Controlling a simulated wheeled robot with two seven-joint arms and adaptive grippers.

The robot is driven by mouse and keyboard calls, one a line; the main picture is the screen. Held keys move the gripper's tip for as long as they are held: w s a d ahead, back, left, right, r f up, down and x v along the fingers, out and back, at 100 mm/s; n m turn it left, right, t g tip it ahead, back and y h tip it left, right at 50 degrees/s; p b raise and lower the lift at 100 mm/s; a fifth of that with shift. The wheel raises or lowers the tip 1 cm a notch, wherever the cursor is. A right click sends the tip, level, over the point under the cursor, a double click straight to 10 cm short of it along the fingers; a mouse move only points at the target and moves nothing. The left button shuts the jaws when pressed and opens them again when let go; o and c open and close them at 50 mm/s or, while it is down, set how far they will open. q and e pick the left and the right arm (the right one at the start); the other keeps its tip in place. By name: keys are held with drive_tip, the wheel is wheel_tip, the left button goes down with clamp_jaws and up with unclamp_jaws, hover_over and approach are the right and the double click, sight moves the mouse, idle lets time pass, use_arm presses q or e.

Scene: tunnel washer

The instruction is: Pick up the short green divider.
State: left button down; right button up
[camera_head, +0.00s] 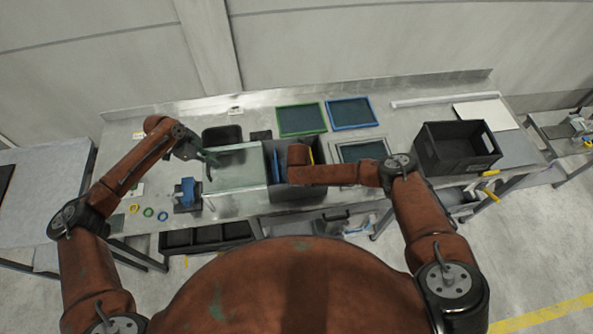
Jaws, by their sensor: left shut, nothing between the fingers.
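My left gripper (208,166) is shut and empty. It hangs over the left end of a pale translucent panel or tray (238,172) on the steel bench. A thin green strip (235,147) runs along the far edge of that panel, to the right of the gripper. I cannot tell whether this strip is the short green divider. My right arm reaches left over a dark crate (285,193); its gripper is hidden under the wrist. Inside that crate, blue pieces (275,166) stand at the left and a yellow edge (311,157) shows at the right.
Green-framed (301,134) and blue-framed (350,126) screens lie at the back, with a grey-framed one (341,180) nearer. A black crate (456,166) stands at the right. A blue device (188,190) and small coloured rings (148,212) sit at front left.

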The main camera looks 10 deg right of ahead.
clamp_jaws()
drive_tip(key=shift+r, duration=0.1)
idle(0.5)
wheel_tip(320, 180, up, 18)
drive_tip(key=shift+r, duration=0.2)
idle(0.4)
drive_tip(key=s+d+r, duration=0.1)
drive_tip(key=s+d, duration=0.3)
drive_tip(key=d, duration=0.3)
drive_tip(key=s+d+r, duration=0.1)
drive_tip(key=s+d, duration=0.3)
drive_tip(key=d, duration=0.3)
idle(0.6)
